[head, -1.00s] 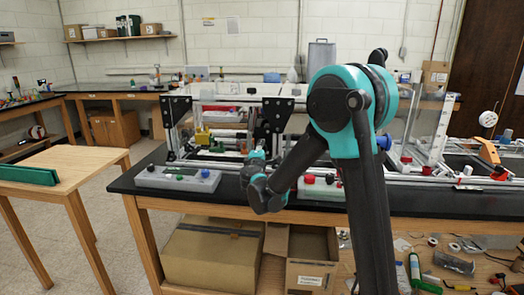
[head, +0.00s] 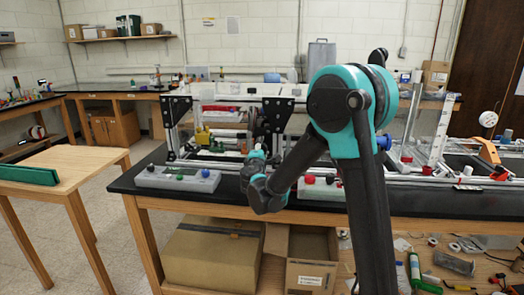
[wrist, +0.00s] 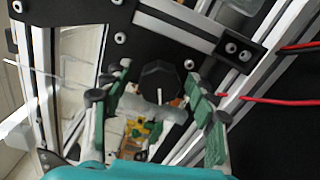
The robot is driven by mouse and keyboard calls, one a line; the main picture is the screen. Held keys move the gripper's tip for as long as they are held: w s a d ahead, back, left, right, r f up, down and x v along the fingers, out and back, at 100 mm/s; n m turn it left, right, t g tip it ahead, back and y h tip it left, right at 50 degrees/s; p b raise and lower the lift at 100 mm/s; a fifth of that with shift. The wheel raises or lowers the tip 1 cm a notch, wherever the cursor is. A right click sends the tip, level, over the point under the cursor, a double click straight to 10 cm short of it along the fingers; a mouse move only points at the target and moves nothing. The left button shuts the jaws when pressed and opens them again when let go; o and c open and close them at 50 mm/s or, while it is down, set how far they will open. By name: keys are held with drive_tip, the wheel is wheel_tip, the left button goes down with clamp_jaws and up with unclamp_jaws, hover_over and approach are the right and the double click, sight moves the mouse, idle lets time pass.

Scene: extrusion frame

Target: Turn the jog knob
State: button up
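A dark, many-sided knob (wrist: 160,80) with a short white mark on its near edge shows in the wrist view, and I take it for the jog knob. My gripper (wrist: 157,88) is open, with one green-padded finger on the left of the knob and the other on the right. Gaps show between the knob and both fingers, though I cannot tell how deep it sits between the tips. In the head view my wrist is at the front of the extrusion frame (head: 222,102), and the knob cannot be made out there.
A black bracket plate (wrist: 180,28) and aluminium bars lie close beyond the fingers. Red wires (wrist: 270,100) run at the right. On the black bench are a grey control box (head: 178,179) at left and another box with a red button (head: 310,180) near my arm.

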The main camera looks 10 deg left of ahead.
drive_tip(key=s, duration=1.2)
drive_tip(key=shift+a, duration=0.2)
